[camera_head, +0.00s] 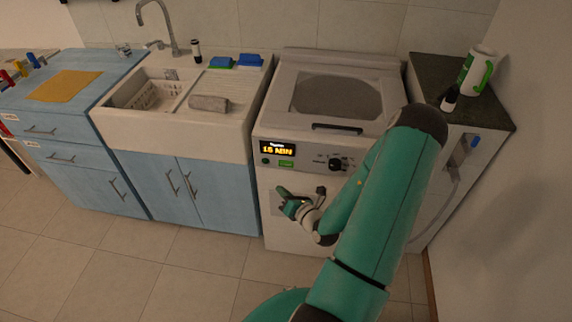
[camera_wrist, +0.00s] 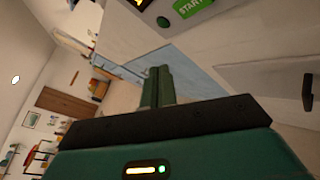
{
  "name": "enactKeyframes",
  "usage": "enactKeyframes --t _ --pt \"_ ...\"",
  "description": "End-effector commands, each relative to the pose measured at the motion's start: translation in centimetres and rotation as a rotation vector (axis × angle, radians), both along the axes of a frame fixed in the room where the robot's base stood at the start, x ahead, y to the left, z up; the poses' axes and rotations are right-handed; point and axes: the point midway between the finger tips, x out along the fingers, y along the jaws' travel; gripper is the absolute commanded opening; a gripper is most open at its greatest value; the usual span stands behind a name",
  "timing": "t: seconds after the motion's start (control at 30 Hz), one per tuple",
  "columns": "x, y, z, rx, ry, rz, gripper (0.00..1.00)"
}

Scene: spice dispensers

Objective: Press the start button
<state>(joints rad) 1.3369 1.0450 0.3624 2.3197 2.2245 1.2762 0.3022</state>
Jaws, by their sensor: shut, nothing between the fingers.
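The washing machine (camera_head: 282,215) is white and stands right of the sink. Its front panel carries a lit display (camera_head: 278,148) reading "15 MIN" and a green start button (camera_head: 286,163) below it. In the wrist view the start button (camera_wrist: 190,7), with "START" on it, is at the top edge and partly cut off. A round dark green button (camera_wrist: 163,22) is beside it. My gripper (camera_head: 282,192) is in front of the machine, below the start button. In the wrist view my gripper (camera_wrist: 157,72) is shut and empty, its fingertips below the buttons.
A dial (camera_head: 336,164) is right of the start button, and a dark lid handle (camera_head: 337,129) is above the panel. The sink (camera_head: 160,95) is on the left. A dark-topped counter (camera_head: 475,108) with a detergent bottle (camera_head: 476,70) is on the right. Tiled floor is clear in front.

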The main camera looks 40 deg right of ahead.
Motion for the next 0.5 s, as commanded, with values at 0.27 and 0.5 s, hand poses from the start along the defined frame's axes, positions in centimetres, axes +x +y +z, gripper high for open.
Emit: enactKeyframes --t 0.27,0.5 --pt "2.3 -2.9 0.1 -0.003 -0.002 0.000 0.00" --pt "4.2 -5.4 0.0 -0.002 -0.001 0.002 0.00"
